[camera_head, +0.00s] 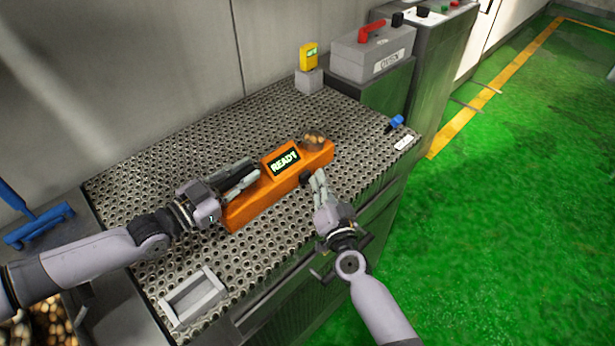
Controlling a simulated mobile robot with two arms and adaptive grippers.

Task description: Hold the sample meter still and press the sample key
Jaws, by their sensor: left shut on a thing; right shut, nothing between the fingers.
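The orange sample meter (262,197) lies on the perforated metal table. Its screen (284,162) reads READY, and a cup with brown bits (314,141) sits at its far right end. My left gripper (250,178) is shut on the meter's body near its left half; the finger on the far side is partly hidden. My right gripper (319,180) is shut and empty at the meter's near side, beside a dark round key (306,179). I cannot tell whether its fingertips touch the key.
The perforated table (180,150) has free room behind the meter. An empty grey tray (193,297) lies at the front left. A yellow device (308,57) stands on a grey block at the back. A blue-handled item (394,124) and a white label (404,142) are at the right edge.

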